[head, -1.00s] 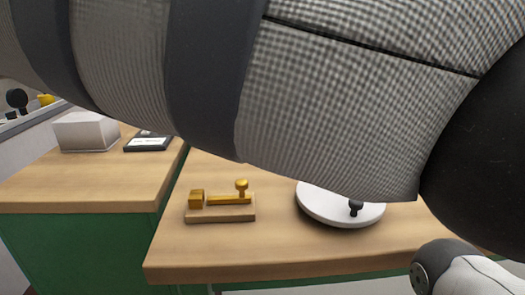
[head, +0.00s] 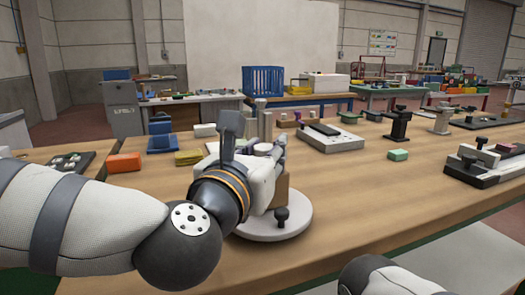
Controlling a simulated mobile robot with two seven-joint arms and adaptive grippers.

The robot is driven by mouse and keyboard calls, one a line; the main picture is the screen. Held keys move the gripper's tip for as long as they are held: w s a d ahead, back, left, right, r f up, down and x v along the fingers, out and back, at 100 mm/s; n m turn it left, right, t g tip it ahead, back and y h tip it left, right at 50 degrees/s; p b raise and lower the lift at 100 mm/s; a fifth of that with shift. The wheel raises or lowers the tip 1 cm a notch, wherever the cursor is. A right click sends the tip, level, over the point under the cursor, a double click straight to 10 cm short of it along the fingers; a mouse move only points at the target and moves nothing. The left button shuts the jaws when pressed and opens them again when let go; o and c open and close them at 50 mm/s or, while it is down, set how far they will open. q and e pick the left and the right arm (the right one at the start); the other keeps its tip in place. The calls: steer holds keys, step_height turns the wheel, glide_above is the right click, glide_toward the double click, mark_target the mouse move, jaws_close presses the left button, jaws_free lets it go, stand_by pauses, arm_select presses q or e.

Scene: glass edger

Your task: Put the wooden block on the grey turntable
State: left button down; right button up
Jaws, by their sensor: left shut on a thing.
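The grey turntable (head: 262,228) is a pale round disc with a black knob (head: 281,216) near its front right edge. It stands on the wooden table in the middle of the head view. My left gripper (head: 279,165) is above it, reaching in from the left, and is shut on the wooden block (head: 283,188). Only a brown part of the block shows beside the gripper; the rest is hidden. I cannot tell whether the block touches the disc. My right gripper is out of view; only part of my right arm shows at the bottom.
An orange block (head: 125,163) and a yellow stack (head: 189,158) lie left of the gripper. Behind are a white-and-black tray (head: 325,138) and a small green block (head: 398,155). A black-and-white fixture (head: 480,166) stands at the right. The table right of the disc is clear.

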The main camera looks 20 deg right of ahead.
arm_select(q)
steer(key=shift+r, duration=0.1)
steer(key=c, duration=1.2)
jaws_free()
steer(key=shift+f, duration=0.2)
steer(key=shift+r, duration=0.25)
steer(key=v, duration=1.2)
steer(key=shift+f, duration=0.1)
